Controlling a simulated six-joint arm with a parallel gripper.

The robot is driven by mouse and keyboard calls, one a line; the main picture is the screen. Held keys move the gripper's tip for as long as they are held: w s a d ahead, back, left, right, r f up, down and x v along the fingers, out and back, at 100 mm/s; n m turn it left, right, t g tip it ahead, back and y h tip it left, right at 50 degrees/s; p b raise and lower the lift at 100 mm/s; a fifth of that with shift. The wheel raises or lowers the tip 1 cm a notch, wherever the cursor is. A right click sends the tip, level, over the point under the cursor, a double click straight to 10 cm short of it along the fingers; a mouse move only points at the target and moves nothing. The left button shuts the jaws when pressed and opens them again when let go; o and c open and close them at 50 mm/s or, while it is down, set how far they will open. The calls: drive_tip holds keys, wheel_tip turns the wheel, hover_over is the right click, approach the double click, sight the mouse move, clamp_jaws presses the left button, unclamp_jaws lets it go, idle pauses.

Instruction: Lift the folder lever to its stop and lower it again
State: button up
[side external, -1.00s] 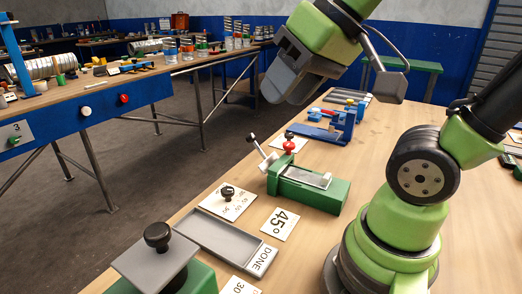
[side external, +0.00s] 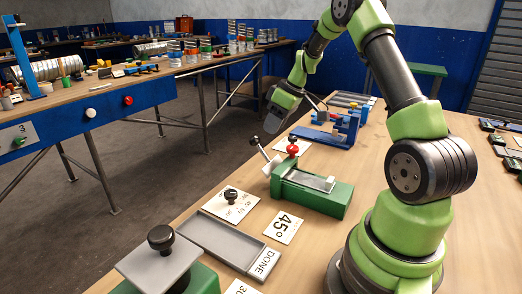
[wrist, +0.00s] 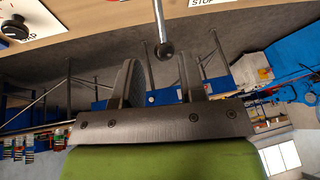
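The green folder bench tool (side external: 318,195) stands on the wooden table. Its slim lever rises at its left end and carries a black ball knob (side external: 255,140). A red knob (side external: 292,150) sits beside it. My gripper (side external: 272,122) is above and just behind the black ball, pointing down. In the wrist view the lever's black ball (wrist: 164,50) shows just past the fingertips, in line with the gap between them. My gripper (wrist: 158,62) is open with nothing between its fingers. Whether a finger touches the ball cannot be told.
A blue tool (side external: 335,130) stands behind the folder. A grey tray (side external: 228,243) marked DONE, a 45° card (side external: 283,225) and a dial plate (side external: 231,203) lie in front. The table edge runs close to the lever, with open floor beyond.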

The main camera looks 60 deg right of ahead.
sight(261, 150)
drive_tip(key=x, duration=0.9)
drive_tip(key=shift+s, duration=0.1)
clamp_jaws()
